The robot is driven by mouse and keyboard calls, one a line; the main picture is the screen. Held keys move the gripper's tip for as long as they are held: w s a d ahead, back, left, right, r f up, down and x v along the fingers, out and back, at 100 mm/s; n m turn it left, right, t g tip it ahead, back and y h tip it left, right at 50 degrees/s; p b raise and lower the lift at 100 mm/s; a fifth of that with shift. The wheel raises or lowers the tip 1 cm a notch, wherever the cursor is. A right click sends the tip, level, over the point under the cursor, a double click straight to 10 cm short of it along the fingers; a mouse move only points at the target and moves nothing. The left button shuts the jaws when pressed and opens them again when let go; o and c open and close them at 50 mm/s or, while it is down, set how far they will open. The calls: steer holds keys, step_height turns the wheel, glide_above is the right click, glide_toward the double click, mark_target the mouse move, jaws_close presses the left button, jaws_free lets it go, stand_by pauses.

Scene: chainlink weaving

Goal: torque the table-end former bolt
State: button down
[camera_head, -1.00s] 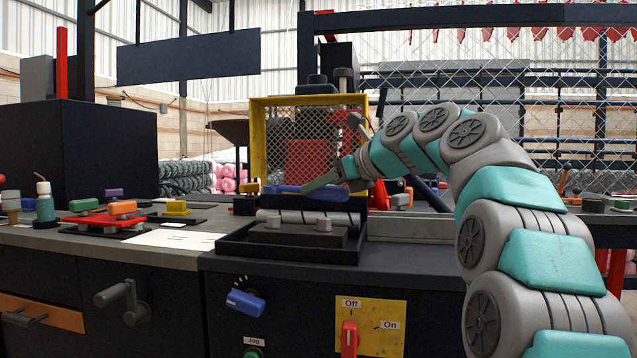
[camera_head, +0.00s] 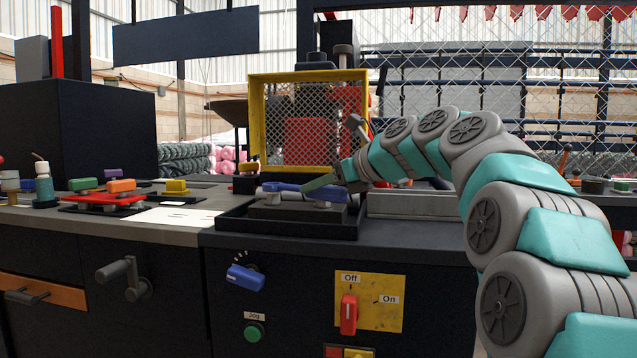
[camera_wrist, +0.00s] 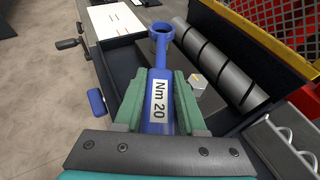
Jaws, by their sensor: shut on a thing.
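My gripper (camera_head: 325,183) is shut on a blue torque wrench (camera_head: 292,188). In the wrist view, green jaws (camera_wrist: 158,105) grip its handle, labelled "Nm 20" (camera_wrist: 159,98). The wrench's ring end (camera_wrist: 162,34) points away from me, over the grey former block (camera_wrist: 208,64) in a dark tray (camera_head: 230,228). One pale hex bolt (camera_wrist: 197,81) shows right of the handle, uncovered by the ring. A grey former roll with dark spiral lines (camera_wrist: 222,65) lies beside the block.
A yellow-framed mesh guard (camera_head: 308,122) stands behind the tray. The blue knob (camera_head: 245,277), red Off/On switch (camera_head: 348,315) and green Jog button (camera_head: 254,332) are on the front panel. A red fixture (camera_head: 103,202) and white paper (camera_head: 176,218) lie left on the bench.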

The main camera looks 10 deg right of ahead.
steer(key=shift+f, duration=1.25)
steer(key=shift+r+p, duration=0.25)
steer(key=shift+p, duration=0.6)
